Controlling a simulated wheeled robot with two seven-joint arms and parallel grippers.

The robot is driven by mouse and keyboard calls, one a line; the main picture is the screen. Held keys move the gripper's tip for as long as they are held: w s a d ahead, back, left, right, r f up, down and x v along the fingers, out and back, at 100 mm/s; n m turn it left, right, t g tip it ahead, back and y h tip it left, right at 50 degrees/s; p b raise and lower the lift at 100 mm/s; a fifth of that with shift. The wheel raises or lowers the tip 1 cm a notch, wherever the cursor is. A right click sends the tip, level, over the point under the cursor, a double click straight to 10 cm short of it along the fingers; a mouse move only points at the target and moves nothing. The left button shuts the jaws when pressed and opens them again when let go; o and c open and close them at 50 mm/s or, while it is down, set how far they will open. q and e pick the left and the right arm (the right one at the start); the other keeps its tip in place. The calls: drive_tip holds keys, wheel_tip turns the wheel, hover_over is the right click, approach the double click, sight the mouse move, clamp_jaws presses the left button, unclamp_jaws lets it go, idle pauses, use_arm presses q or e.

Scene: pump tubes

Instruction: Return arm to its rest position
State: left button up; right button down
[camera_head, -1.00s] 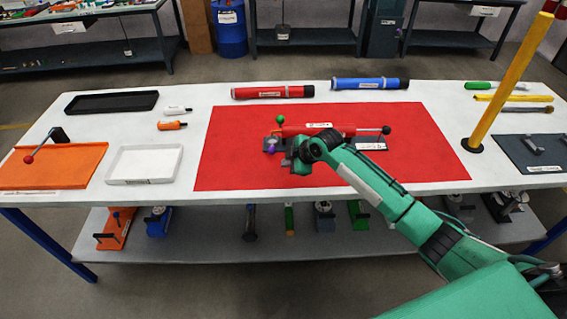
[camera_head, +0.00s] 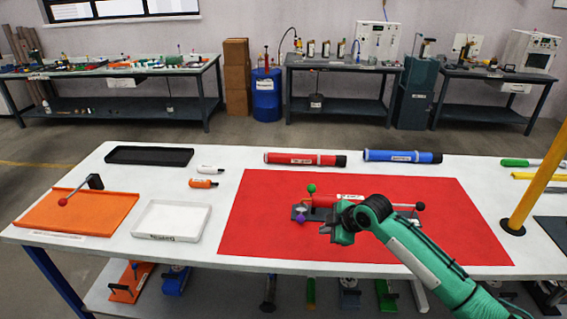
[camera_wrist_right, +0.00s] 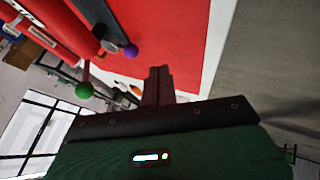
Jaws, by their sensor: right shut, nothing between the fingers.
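My right arm comes in from the lower right in the head view. Its gripper (camera_head: 338,234) is over the red mat (camera_head: 265,235), just in front of the clamp fixture. My wrist hides part of the fixture. In the right wrist view my gripper (camera_wrist_right: 158,78) is shut and empty, apart from the red tube (camera_wrist_right: 65,30) at upper left. My left gripper is not in view.
On the white table stand an orange tray (camera_head: 85,217), a white tray (camera_head: 171,222) and a black tray (camera_head: 150,156). A red tube (camera_head: 300,159) and a blue tube (camera_head: 400,156) lie behind the mat. A yellow post (camera_head: 541,180) stands at the right.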

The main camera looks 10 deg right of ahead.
drive_tip(key=s+a+f+m+g, duration=0.1)
drive_tip(key=s+a+f+m, duration=0.2)
drive_tip(key=s, duration=0.6)
drive_tip(key=s+a+f+m, duration=0.1)
drive_tip(key=s+a+f, duration=0.4)
drive_tip(key=s, duration=0.4)
drive_tip(key=s+d+m+g+h, duration=0.1)
drive_tip(key=s+d+m+h, duration=0.3)
drive_tip(key=s, duration=0.6)
drive_tip(key=s+d+m+g, duration=0.15)
drive_tip(key=s+m, duration=0.35)
drive_tip(key=s, duration=0.6)
wheel_tip(320, 180, down, 30)
drive_tip(key=g, duration=0.1)
drive_tip(key=s+d+f, duration=0.2)
drive_tip(key=s+f, duration=0.7)
drive_tip(key=f, duration=0.1)
drive_tip(key=s+d+f+g, duration=0.1)
drive_tip(key=s+f, duration=0.9)
drive_tip(key=f, duration=0.1)
drive_tip(key=shift+d, duration=0.4)
